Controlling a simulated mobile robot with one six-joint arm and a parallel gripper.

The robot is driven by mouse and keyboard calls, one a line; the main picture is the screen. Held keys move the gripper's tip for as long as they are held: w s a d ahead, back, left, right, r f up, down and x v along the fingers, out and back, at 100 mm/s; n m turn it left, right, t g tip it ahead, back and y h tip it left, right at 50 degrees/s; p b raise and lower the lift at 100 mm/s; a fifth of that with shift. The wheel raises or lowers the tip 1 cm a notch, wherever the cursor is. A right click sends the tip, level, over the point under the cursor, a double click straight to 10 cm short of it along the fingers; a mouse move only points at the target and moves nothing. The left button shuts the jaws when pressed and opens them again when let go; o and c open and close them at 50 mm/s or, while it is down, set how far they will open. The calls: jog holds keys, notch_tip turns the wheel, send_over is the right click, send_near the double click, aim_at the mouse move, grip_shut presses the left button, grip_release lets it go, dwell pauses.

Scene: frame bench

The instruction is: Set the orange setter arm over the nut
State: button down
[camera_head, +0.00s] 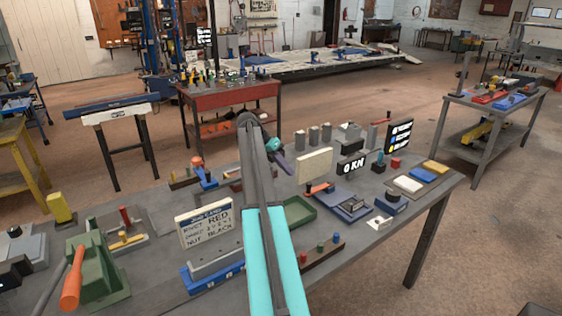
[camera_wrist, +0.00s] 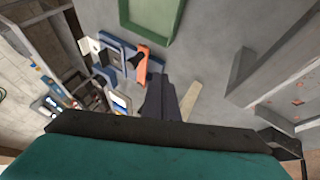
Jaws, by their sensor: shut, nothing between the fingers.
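The orange setter arm (camera_head: 318,187) shows in the head view beside a blue fixture (camera_head: 352,208), right of the green tray. In the wrist view the orange arm (camera_wrist: 142,66) lies across one side of the blue fixture (camera_wrist: 125,50). My gripper (camera_head: 284,164) is shut and empty, held above the bench behind the green tray. In the wrist view my gripper's dark fingers (camera_wrist: 160,80) point toward the orange arm; whether they touch it I cannot tell. The nut is too small or hidden to make out.
The green tray (camera_head: 298,212) lies left of the fixture. A cream panel (camera_head: 315,164) and a "0 KN" display (camera_head: 351,165) stand close behind it. A rivet card (camera_head: 205,227) and a green press with an orange handle (camera_head: 72,278) stand at left. The bench (camera_head: 420,198) is crowded.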

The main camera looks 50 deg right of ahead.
jog(key=shift+s+d+f+p, duration=0.1)
jog(key=shift+s+f+p, duration=0.3)
jog(key=shift+s, duration=0.5)
jog(key=shift+s+d+f+p, duration=0.15)
jog(key=shift+s+f+p, duration=0.25)
jog(key=shift+s, duration=0.5)
jog(key=shift+s+d+f+p, duration=0.1)
jog(key=shift+s+f+p, duration=0.3)
jog(key=shift+s, duration=0.5)
jog(key=shift+a, duration=0.1)
jog(key=shift+w, duration=0.1)
jog(key=shift+a, duration=0.2)
